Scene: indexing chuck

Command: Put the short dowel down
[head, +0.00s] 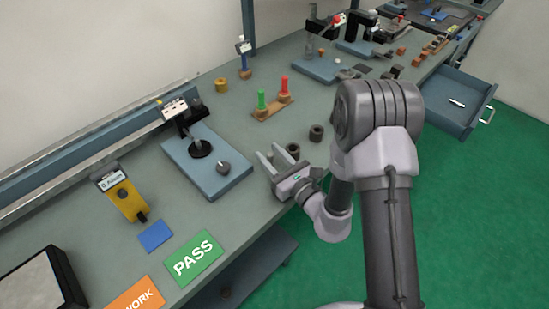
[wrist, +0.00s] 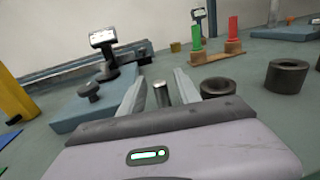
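My gripper (head: 272,155) reaches in low over the grey bench from the right, with its fingers spread apart. In the wrist view my gripper (wrist: 158,84) shows a short silver cylinder, which looks like the short dowel (wrist: 161,94), between its two fingers. The dowel looks upright, and a gap shows on each side of it, so the fingers do not appear closed on it. I cannot tell whether its hidden lower end touches the bench.
Dark rings (head: 316,132) stand close right of my gripper. A blue plate with a gauge stand (head: 200,147) is at its left. Behind are a wooden block (head: 270,107) with green and red pegs. A green PASS card (head: 194,258) lies nearer. An open drawer (head: 470,112) juts out right.

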